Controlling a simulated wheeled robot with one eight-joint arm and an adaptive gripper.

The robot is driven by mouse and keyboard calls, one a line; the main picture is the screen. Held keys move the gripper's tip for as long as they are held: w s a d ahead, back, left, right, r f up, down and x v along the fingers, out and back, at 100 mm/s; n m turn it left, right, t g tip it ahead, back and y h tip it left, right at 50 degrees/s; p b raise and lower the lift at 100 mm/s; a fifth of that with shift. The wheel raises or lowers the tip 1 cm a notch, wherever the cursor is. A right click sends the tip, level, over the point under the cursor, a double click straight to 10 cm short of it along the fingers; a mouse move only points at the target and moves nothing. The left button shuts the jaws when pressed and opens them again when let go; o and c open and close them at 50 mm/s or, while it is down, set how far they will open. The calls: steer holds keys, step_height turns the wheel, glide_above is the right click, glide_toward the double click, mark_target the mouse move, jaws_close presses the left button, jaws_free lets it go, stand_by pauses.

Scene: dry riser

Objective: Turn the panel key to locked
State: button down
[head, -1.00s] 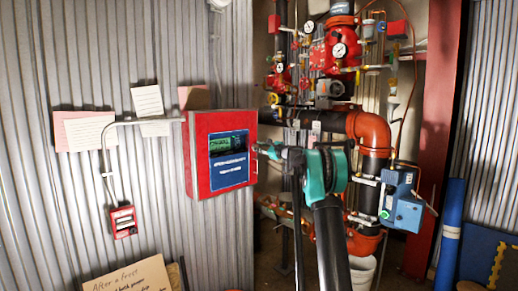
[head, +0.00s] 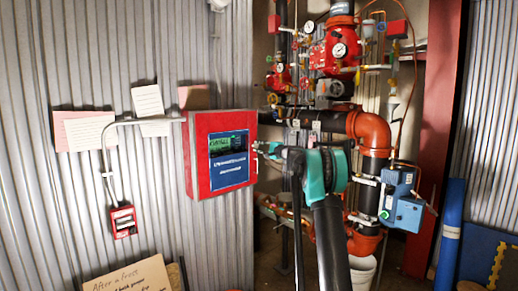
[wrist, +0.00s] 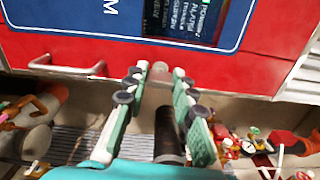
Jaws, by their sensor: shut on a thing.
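The red panel (head: 198,181) hangs on the corrugated wall, with a dark blue face and a green-lit display (head: 228,144). In the wrist view the panel (wrist: 105,52) fills the upper part, its blue face cut off by the top edge. My gripper (head: 261,147) is at the panel's right side in the head view. In the wrist view my gripper (wrist: 161,76) is shut on a small pale, rounded piece (wrist: 161,72) at the panel's edge, which appears to be the key. The fingers hide much of it, and I cannot read its turn position.
Red and black pipework with gauges (head: 340,50) stands behind my arm, with a blue box (head: 402,205) at its right. A small red call point (head: 124,221) and paper notes (head: 84,133) are on the wall at left. A white bucket (head: 362,270) stands below.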

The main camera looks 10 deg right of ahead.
steer(key=shift+n, duration=0.6)
steer(key=c, duration=1.2)
jaws_free()
steer(key=v, duration=1.2)
